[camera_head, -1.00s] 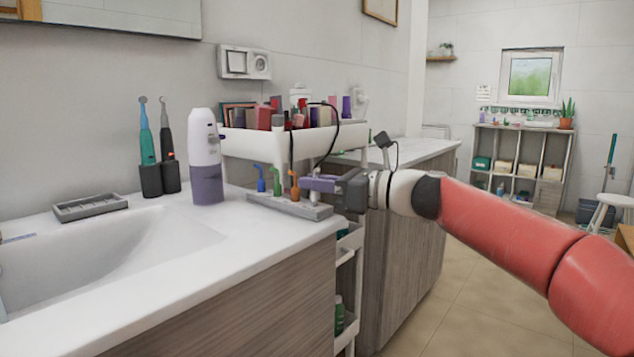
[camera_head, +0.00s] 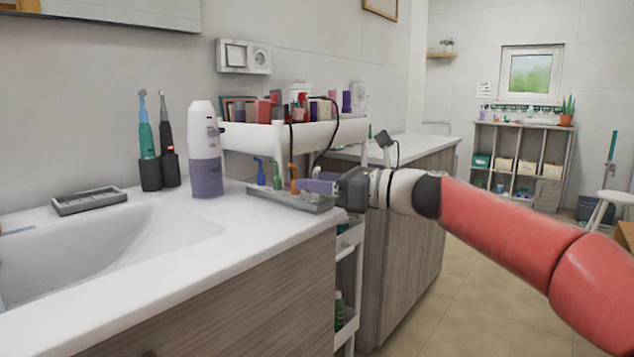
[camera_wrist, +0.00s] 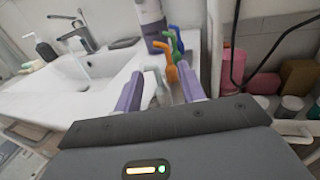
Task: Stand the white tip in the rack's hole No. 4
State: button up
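The grey rack (camera_head: 262,196) lies on the counter's right end, partly behind my gripper; it also shows in the wrist view (camera_wrist: 178,97). Blue (camera_head: 260,171), green (camera_head: 276,175) and orange (camera_head: 294,179) tips stand upright in it in a row. The white tip (camera_wrist: 157,84) shows in the wrist view between my purple fingers, nearer the left one, with clear space to the right. My gripper (camera_wrist: 160,72) is open, low at the rack's right end. In the head view my fingers hide the white tip. Its base and the hole numbers cannot be made out.
A white and purple bottle (camera_head: 205,150) stands left of the rack. A white cart (camera_head: 300,135) with bottles and a hanging black cable (camera_head: 336,130) is close behind. The sink (camera_head: 120,235) and a grey tray (camera_head: 88,200) are at the left. The counter's front edge is near.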

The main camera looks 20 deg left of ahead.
jog(key=s+d, duration=0.1)
jog(key=d, duration=0.6)
jog(key=shift+d+b, duration=0.35)
jog(key=shift+b, duration=0.1)
